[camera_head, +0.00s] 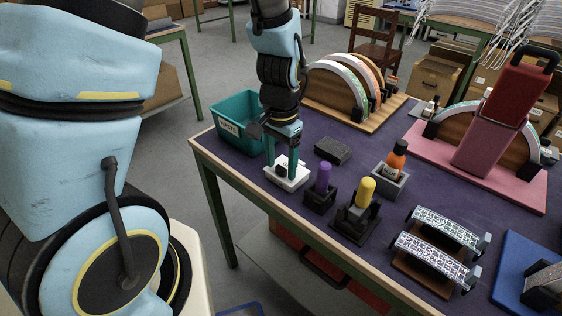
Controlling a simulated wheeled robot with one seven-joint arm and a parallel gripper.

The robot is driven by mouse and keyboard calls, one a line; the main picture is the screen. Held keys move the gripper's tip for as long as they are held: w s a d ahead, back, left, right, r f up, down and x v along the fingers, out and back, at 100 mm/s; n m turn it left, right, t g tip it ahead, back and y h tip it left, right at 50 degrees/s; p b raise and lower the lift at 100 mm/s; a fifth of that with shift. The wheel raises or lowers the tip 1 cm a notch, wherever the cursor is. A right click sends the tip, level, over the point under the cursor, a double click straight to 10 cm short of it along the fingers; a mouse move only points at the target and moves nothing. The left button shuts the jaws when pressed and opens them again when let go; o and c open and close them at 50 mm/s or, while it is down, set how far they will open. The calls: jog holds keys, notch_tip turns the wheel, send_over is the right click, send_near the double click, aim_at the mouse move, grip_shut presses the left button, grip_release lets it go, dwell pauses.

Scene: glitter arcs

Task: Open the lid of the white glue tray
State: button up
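The white glue tray (287,183) is a small white block-like tray near the left edge of the purple table top. A small dark part (281,170) shows on its top. Its lid looks down, though my fingers hide part of it. My gripper (281,163) points straight down over the tray. Its two teal fingers stand apart, with the tips at the tray's top, one to the left and one to the right. I see nothing clearly pinched between them. Whether the tips touch the tray is too small to tell.
A teal bin (238,117) stands close behind and left of my gripper. A dark block (332,150), a purple-topped holder (321,190), a yellow-topped holder (358,212) and an orange bottle (396,160) stand to the right. Arched racks (340,90) stand behind. The table's wooden edge (250,183) is near.

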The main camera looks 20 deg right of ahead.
grip_shut()
dwell(0.3)
dwell(1.0)
